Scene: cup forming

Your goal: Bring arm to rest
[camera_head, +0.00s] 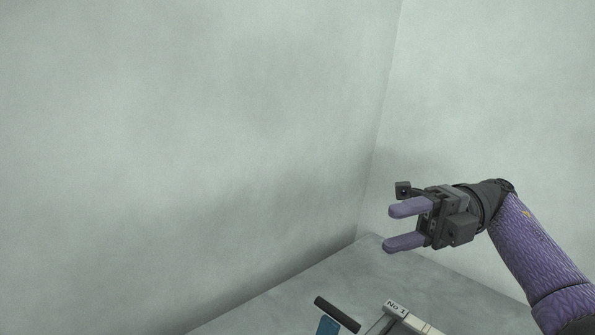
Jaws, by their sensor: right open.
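My right gripper (396,227) is on the right side of the head view, on my purple arm that comes in from the lower right. Its two purple fingers are apart and point left. Nothing is between them. It is raised in front of the pale wall, near the corner of the room. My left gripper is not in view.
A grey tabletop (290,293) shows at the bottom. At its lower edge are a dark bar (337,314), a blue piece (328,326) and a light part marked "No 1" (396,308), all partly cut off. Bare walls (190,140) stand behind.

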